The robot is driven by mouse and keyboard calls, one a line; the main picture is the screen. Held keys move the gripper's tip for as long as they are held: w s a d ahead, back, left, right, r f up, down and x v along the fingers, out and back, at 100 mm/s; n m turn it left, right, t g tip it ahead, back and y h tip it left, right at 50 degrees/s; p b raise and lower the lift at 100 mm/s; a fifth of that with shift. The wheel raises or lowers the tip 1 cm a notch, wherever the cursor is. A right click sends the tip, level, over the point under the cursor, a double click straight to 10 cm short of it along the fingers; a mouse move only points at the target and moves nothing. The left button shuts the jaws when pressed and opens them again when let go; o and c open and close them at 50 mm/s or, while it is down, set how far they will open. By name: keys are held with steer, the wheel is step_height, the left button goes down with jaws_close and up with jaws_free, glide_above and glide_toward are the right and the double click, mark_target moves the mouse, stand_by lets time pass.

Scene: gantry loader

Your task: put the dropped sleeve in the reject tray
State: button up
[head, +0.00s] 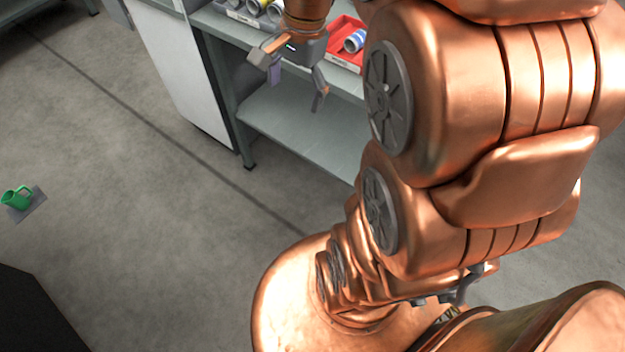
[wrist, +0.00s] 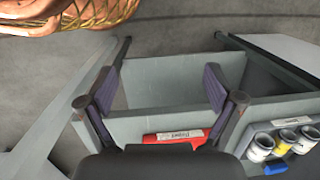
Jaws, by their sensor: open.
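My gripper (head: 298,88) is open and empty, in front of the edge of a grey-green bench. Its two spread fingers also show in the wrist view (wrist: 159,88), with nothing between them. A red tray (head: 339,55) stands on the bench just behind my gripper. A white sleeve with a blue band (head: 355,40) lies in it. In the wrist view a labelled red wall of the tray (wrist: 165,136) shows past the fingers; its inside is mostly hidden by my gripper. I see no sleeve on the visible floor.
Several sleeves, some yellow-banded (wrist: 261,146), sit in a grey rack (wrist: 246,157) beside the tray. The bench has a lower shelf (head: 300,128), bare where visible. A green jug (head: 16,197) stands on a dark mat on the floor. The floor between is clear.

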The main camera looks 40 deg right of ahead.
steer(key=s+a+f+n+g+h, duration=0.1)
steer(key=s+a+f+n, duration=0.1)
steer(key=s+a+n, duration=0.2)
steer(key=s+a+f+n+g, duration=0.1)
steer(key=s+a+f+n, duration=0.2)
steer(key=s+n, duration=0.7)
steer(key=shift+s+a+n+h, duration=0.4)
steer(key=shift+s+a, duration=0.35)
steer(key=shift+s, duration=0.45)
